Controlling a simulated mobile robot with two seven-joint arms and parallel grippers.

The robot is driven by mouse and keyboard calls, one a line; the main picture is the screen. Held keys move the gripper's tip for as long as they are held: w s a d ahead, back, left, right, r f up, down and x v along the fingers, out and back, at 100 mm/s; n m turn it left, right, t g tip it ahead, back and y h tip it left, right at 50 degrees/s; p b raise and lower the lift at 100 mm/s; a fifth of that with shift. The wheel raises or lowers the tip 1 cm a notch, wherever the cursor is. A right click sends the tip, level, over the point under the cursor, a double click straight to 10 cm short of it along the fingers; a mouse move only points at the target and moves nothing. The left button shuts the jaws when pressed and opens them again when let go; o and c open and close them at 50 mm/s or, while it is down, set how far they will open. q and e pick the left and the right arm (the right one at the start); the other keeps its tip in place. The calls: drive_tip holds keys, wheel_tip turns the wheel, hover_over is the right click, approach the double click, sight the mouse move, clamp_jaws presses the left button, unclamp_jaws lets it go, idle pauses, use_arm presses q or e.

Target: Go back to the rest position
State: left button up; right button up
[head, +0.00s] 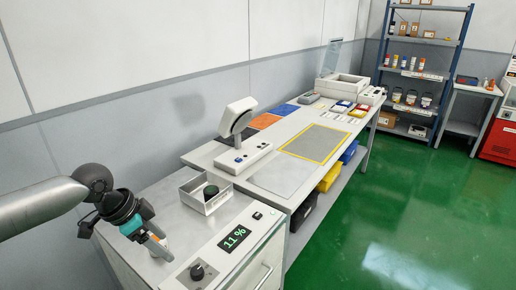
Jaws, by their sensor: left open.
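My left gripper (165,249) is at the lower left, above or over the metal top of the near cabinet (160,208). It has a teal band at the wrist and light grey fingers pointing down and right. The fingers are open. A small white and orange thing shows right behind the fingers; I cannot tell whether it touches them. My right gripper is not in view.
An open metal box (206,196) with a dark round thing in it stands right of the gripper. A long bench (285,178) runs back; green floor (400,220) is clear.

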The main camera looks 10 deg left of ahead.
use_arm(q)
drive_tip(key=s+d+f+n, duration=0.1)
drive_tip(key=s+d+f, duration=0.5)
drive_tip(key=d, duration=0.4)
drive_tip(key=s+d+f+n, duration=0.1)
drive_tip(key=s+d+f, duration=0.3)
drive_tip(key=s+d, duration=0.45)
drive_tip(key=s+a+n+y, duration=0.3)
drive_tip(key=s+n, duration=0.2)
wheel_tip(320, 180, down, 24)
drive_tip(key=s+b, duration=0.1)
drive_tip(key=b, duration=0.2)
drive_tip(key=s+a+f+g+b, duration=0.2)
drive_tip(key=s+f+b, duration=0.1)
drive_tip(key=s+f, duration=1.3)
wheel_tip(320, 180, down, 2)
drive_tip(key=shift+a+b, duration=0.2)
drive_tip(key=shift+b, duration=0.1)
